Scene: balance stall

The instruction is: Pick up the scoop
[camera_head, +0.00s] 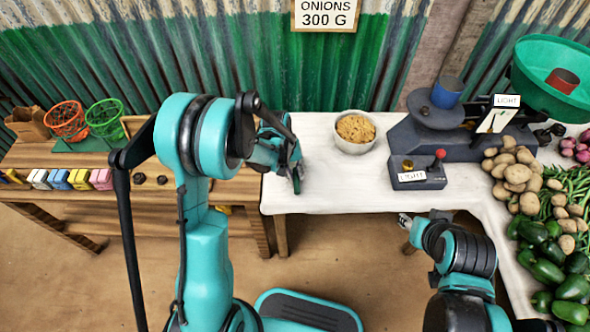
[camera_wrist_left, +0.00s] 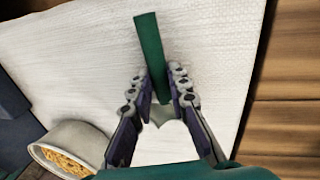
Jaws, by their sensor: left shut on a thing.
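The scoop (camera_wrist_left: 150,50) shows a flat dark green handle and a small grey part lower down between the fingers. My left gripper (camera_wrist_left: 160,88) is shut on its handle, over the white table. In the head view the left gripper (camera_head: 291,168) is at the table's left end, with the green handle tip just below it; the rest of the scoop is hidden there. My right gripper (camera_head: 405,220) is in front of the table's front edge, apart from everything; its fingers are too small to read.
A bowl of yellow-brown grains (camera_head: 371,148) stands right of the left gripper. A scale with a blue cup (camera_head: 447,92) and green pan (camera_head: 530,83) stands behind a red-knobbed box (camera_head: 418,178). Potatoes (camera_head: 515,173) and peppers (camera_head: 545,270) lie right. The table (camera_head: 335,195) is clear between gripper and box.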

